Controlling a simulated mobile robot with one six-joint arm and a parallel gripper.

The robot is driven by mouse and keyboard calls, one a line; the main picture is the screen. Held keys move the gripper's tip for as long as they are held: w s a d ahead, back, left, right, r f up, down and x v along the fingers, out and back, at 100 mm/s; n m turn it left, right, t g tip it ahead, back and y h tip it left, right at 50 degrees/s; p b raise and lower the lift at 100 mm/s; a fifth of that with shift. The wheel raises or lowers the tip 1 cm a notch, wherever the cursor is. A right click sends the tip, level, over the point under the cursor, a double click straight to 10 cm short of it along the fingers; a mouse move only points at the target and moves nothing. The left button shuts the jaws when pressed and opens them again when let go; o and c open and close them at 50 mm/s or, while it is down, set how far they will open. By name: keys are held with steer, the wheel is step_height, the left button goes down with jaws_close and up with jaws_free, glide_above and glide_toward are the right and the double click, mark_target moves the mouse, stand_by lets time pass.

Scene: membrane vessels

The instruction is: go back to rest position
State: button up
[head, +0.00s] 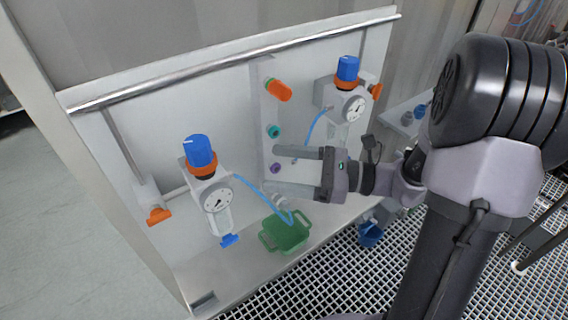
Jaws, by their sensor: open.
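My gripper (275,169) is open, its two fingers pointing left in front of the white panel. One finger is above and one below, with a pale panel surface showing between them. I see nothing held in it. My arm comes in from the right side of the head view. A green container (286,233) stands on the ledge below my gripper, with a blue hose (262,192) running down into it. A purple knob (276,168) shows right at the fingers; whether they touch it I cannot tell.
A left regulator (212,195) with blue cap and gauge, and a right regulator (350,104), are on the panel. An orange knob (279,90) and a teal knob (273,132) sit above my gripper. A blue bucket (370,234) stands near the grating (330,275).

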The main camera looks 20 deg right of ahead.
steer(key=shift+s+d, duration=0.1)
steer(key=shift+d, duration=0.1)
steer(key=s+a+f+n+g+h+b, duration=0.25)
steer(key=s+a+n+g+h, duration=0.2)
steer(key=s+n, duration=0.25)
steer(key=s+a+f+n+g+h+b, duration=0.1)
steer(key=s+a+f+n+g+h, duration=0.2)
steer(key=s+a+n+g+h, duration=0.25)
steer(key=shift+s+d+r+n+t+h+b, duration=0.3)
steer(key=shift+d+n+t+h, duration=0.45)
steer(key=shift+n+t, duration=0.4)
steer(key=shift+s+d+r+n+t+h+b, duration=0.2)
steer(key=shift+s+d+n+t+h, duration=0.3)
steer(key=shift+d+n+t, duration=0.55)
steer(key=shift+s+d+r+n+t+h+b, duration=0.25)
steer(key=shift+d+n+t+h, duration=0.4)
steer(key=shift+n+t, duration=0.65)
steer(key=shift+a, duration=0.1)
